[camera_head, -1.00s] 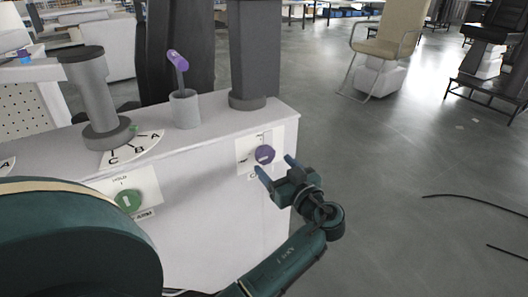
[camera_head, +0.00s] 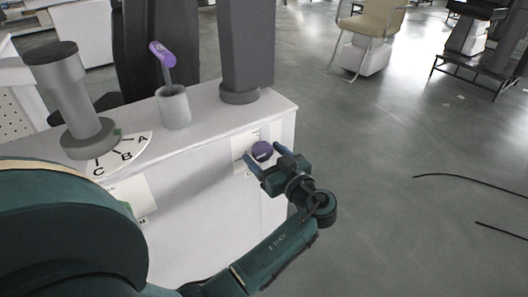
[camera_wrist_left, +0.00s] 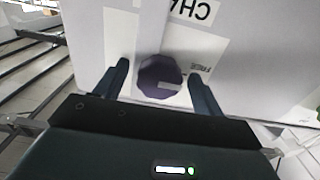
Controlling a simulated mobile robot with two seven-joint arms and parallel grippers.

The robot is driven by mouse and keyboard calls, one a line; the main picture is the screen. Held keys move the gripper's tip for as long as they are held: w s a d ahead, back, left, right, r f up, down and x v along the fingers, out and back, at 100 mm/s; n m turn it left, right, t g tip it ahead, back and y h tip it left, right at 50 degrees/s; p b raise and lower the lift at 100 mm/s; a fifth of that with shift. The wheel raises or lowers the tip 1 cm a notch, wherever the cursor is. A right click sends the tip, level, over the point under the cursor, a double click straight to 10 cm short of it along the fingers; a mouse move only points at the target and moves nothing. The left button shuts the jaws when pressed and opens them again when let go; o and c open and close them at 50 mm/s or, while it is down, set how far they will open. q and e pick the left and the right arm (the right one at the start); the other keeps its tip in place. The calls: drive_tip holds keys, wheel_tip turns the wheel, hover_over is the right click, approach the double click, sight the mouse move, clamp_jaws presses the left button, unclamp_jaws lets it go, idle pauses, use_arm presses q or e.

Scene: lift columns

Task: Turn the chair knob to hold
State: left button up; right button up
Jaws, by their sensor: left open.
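The purple chair knob (camera_head: 262,151) is on a white label plate (camera_head: 240,145) on the front of the white console. My left gripper (camera_head: 263,153) is open at the knob, with one finger on each side of it. In the left wrist view the knob (camera_wrist_left: 158,72) sits between the two open fingers (camera_wrist_left: 160,70), with small gaps visible. A pale bar on the knob points right in that view. Upside-down lettering beginning "CHA" shows beyond it, with a partly covered small word beside the knob. My right gripper is not in view.
On the console top (camera_head: 205,112) stand a grey cup with a purple-topped lever (camera_head: 173,105), a grey post on an A-B-C dial (camera_head: 125,152), and a dark column (camera_head: 246,55). A tan chair (camera_head: 375,30) stands behind. Dark cables lie on the floor at right.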

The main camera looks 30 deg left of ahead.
use_arm(q)
drive_tip(key=c, duration=0.9)
drive_tip(key=shift+c, duration=0.2)
